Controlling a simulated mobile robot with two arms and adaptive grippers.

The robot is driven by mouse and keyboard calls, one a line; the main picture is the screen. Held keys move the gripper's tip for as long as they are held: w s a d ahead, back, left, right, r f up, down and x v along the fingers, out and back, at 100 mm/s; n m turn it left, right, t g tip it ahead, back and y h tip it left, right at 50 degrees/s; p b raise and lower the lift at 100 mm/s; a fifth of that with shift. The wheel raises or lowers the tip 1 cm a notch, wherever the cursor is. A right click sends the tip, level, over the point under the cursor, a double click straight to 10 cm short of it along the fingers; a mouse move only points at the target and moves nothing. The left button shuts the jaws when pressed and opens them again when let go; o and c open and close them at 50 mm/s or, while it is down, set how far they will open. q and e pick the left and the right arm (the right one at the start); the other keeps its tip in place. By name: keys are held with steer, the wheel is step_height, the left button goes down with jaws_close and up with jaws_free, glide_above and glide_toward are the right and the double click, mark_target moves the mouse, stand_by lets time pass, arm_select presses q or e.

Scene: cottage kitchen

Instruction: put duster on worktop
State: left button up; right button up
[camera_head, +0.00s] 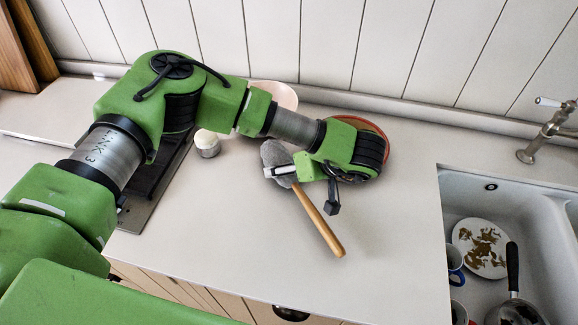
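The duster has a grey fluffy head (274,155) and a wooden handle (322,226). It appears to lie on the pale worktop (240,245), its handle slanting toward the front right. My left gripper (301,191) is over the duster, near where head and handle meet. Its fingers are spread wide, one across the lower part of the head and one to the right of the handle. I cannot tell whether either finger touches the duster. The gripper body hides part of the worktop behind it. My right gripper is not in view.
A pink bowl (283,93) and a red-rimmed round item (374,126) stand behind my arm, partly hidden. A small jar (207,145) stands by the dark hob (140,212). At right, the sink (465,205) holds a dirty plate (479,246), mug and pan. The front worktop is clear.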

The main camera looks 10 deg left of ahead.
arm_select(q)
steer(key=shift+r, duration=0.2)
steer(key=shift+s+d+r, duration=0.1)
steer(key=shift+d+r, duration=0.05)
steer(key=shift+d, duration=0.1)
steer(key=b+v, duration=0.3)
steer(key=v, duration=0.8)
steer(key=shift+r+b, duration=0.15)
steer(key=shift+b, duration=0.2)
steer(key=shift+s+d, duration=0.1)
